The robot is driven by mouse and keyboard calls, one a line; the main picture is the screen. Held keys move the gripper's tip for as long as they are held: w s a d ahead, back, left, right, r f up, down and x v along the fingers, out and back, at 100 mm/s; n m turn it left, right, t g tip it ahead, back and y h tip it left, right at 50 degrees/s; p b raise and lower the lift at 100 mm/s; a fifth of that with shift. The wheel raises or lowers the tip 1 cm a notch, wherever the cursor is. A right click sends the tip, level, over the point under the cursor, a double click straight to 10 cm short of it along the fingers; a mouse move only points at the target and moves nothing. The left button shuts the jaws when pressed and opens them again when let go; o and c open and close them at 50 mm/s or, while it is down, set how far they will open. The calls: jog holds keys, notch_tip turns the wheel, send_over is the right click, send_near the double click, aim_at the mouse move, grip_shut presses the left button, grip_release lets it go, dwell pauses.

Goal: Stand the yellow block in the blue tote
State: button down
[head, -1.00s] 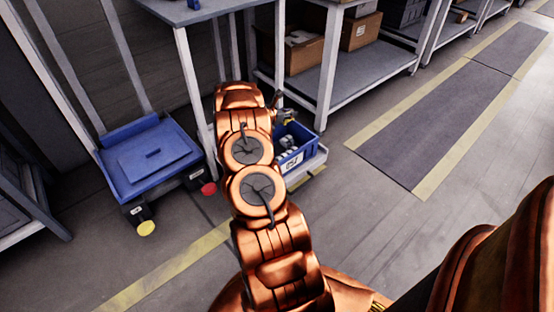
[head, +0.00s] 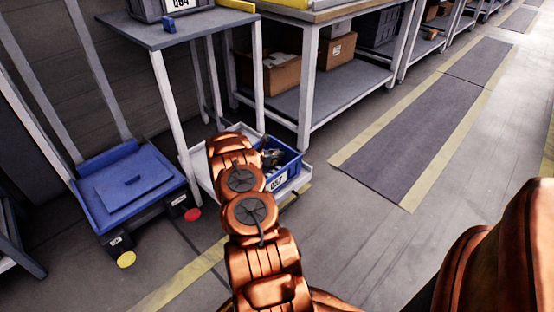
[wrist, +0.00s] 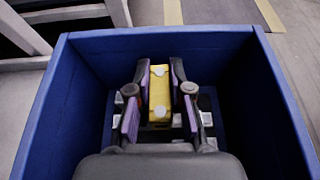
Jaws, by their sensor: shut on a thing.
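The blue tote (wrist: 62,110) fills the wrist view, seen from above. My gripper (wrist: 160,112) is down between its walls. It is shut on the yellow block (wrist: 159,88), which sits between the purple finger pads. The block's lower end is hidden, so I cannot tell whether it touches the tote floor. Small grey and white items show around the fingers. In the head view the blue tote (head: 287,166) has a white number label, and my arm hides its left part. My gripper (head: 271,158) is only partly seen there.
The tote stands on a low pale platform (head: 298,182) beside a grey table (head: 170,32). A blue cart (head: 130,182) is at the left. A shelf with cardboard boxes (head: 337,48) stands behind. Floor to the right is clear.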

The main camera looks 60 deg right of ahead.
jog(key=shift+f, duration=1)
jog(key=shift+f, duration=0.1)
jog(key=c, duration=1.1)
grip_release()
jog(key=shift+o, duration=0.2)
jog(key=p+v, duration=0.2)
jog(key=v, duration=1)
